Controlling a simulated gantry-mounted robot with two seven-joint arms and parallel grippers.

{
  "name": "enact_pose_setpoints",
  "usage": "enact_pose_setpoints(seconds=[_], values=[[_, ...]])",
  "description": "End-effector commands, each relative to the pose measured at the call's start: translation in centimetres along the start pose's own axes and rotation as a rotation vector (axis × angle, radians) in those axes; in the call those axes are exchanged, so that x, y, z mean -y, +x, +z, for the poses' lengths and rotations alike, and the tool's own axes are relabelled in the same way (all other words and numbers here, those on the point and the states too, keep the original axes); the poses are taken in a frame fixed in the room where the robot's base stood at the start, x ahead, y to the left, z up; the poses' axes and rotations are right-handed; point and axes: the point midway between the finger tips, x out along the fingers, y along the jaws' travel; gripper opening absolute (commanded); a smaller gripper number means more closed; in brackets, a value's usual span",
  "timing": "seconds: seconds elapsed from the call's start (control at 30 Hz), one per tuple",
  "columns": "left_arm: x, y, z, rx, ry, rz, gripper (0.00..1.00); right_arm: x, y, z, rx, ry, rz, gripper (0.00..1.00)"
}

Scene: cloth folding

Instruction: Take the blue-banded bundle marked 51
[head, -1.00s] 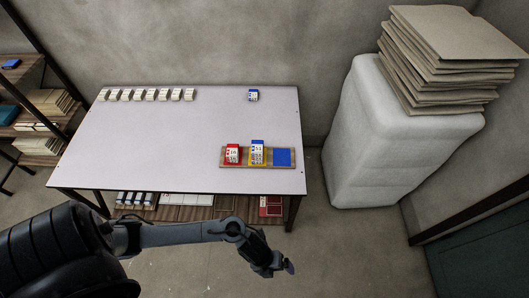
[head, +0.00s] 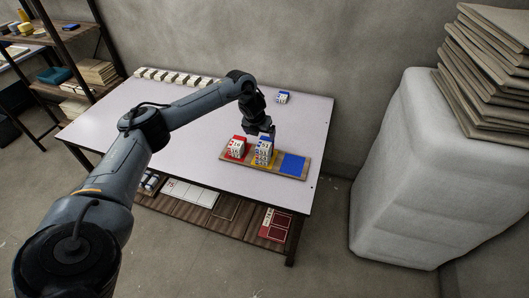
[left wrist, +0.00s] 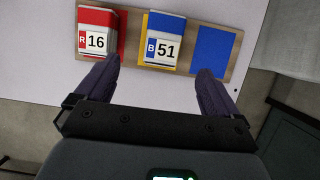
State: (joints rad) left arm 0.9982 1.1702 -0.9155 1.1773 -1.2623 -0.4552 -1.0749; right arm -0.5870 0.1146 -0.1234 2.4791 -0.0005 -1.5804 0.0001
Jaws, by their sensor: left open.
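The blue-banded bundle marked 51 (left wrist: 164,42) stands on the yellow pad of a wooden board with coloured pads (head: 301,175). In the head view this bundle (head: 264,149) is partly covered by my gripper. My left gripper (head: 268,131) is above and close to it. In the left wrist view my left gripper (left wrist: 161,85) is open and empty, with its dark fingertips apart and the bundle between and beyond them. A red-banded bundle marked 16 (left wrist: 96,35) stands on the red pad to the left. My right gripper is not in view.
The blue pad (left wrist: 212,49) on the right of the board is empty. Another blue-banded bundle (head: 283,97) stands at the back of the table (head: 200,135). A row of white bundles (head: 172,77) lines the back left edge. A padded white block (head: 415,170) stands to the right.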

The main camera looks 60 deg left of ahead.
Motion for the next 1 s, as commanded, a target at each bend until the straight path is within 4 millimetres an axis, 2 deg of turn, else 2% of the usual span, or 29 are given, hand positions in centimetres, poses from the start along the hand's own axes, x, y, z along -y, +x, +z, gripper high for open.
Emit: enact_pose_setpoints(seconds=[0.33,0.67,1.0], values=[[0.7,4.0,0.5,0.012,-0.004,-0.013,0.96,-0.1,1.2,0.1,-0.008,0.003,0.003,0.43],[0.5,6.1,0.5,0.012,-0.002,-0.013,0.96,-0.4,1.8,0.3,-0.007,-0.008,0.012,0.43],[0.1,10.0,0.4,0.011,-0.002,-0.013,0.96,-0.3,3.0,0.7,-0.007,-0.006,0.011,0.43]])
